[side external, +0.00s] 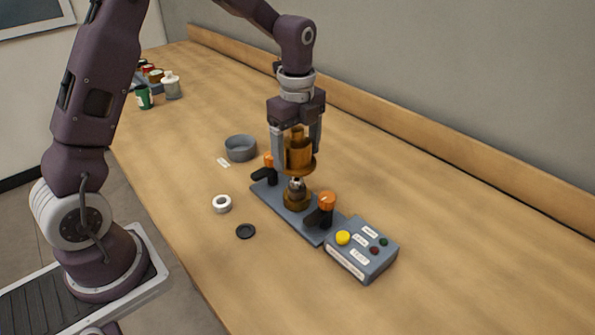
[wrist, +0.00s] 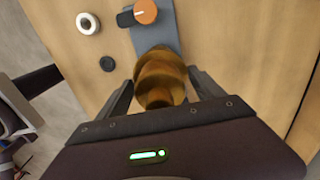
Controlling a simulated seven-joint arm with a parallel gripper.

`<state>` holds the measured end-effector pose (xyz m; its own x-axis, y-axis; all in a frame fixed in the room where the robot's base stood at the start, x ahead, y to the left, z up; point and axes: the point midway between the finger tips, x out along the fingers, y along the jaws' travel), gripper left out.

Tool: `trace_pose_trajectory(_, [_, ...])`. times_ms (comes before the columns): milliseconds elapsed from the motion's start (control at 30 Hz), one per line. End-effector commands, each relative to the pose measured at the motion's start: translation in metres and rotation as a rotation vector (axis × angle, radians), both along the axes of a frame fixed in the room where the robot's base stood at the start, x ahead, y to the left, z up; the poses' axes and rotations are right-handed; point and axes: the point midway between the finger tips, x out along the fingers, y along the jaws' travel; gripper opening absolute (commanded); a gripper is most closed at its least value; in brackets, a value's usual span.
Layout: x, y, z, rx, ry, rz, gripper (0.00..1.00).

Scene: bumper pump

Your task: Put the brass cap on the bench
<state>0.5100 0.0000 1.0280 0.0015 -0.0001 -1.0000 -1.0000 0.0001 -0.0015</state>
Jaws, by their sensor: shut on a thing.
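The brass cap (side external: 299,153) is a stepped golden piece with a wide lower rim. My gripper (side external: 297,150) is shut on it and holds it upright above the pump base (side external: 297,198). In the side view a silver stem shows between the cap's rim and the brass base; I cannot tell whether the cap touches the stem. In the wrist view the cap (wrist: 160,78) sits between the two fingers (wrist: 163,92) and hides what lies below it. The wooden bench (side external: 420,235) lies under everything.
The pump's grey plate (side external: 268,195) carries two orange-topped black clamps, one at each end. A button box (side external: 362,250) stands at its right end. The bench's front right is bare.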

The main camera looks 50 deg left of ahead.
Motion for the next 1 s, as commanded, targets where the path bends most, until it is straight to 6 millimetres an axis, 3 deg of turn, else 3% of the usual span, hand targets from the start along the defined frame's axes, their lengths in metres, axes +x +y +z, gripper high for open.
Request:
trace_pose_trajectory(133, [-0.008, -0.018, 0.011, 0.0, 0.001, -0.005, 0.19])
trace_pose_trajectory(233, [-0.026, -0.049, 0.005, 0.001, 0.003, -0.009, 0.19])
trace_pose_trajectory(400, [-0.078, -0.11, -0.01, 0.001, 0.003, -0.011, 0.19])
trace_pose_trajectory(533, [-0.12, -0.141, -0.02, 0.001, 0.003, -0.008, 0.19])
trace_pose_trajectory(700, [-0.146, -0.155, -0.035, 0.002, 0.005, -0.002, 0.19])
trace_pose_trajectory(1000, [-0.147, -0.154, -0.095, 0.003, 0.007, 0.0, 0.19])
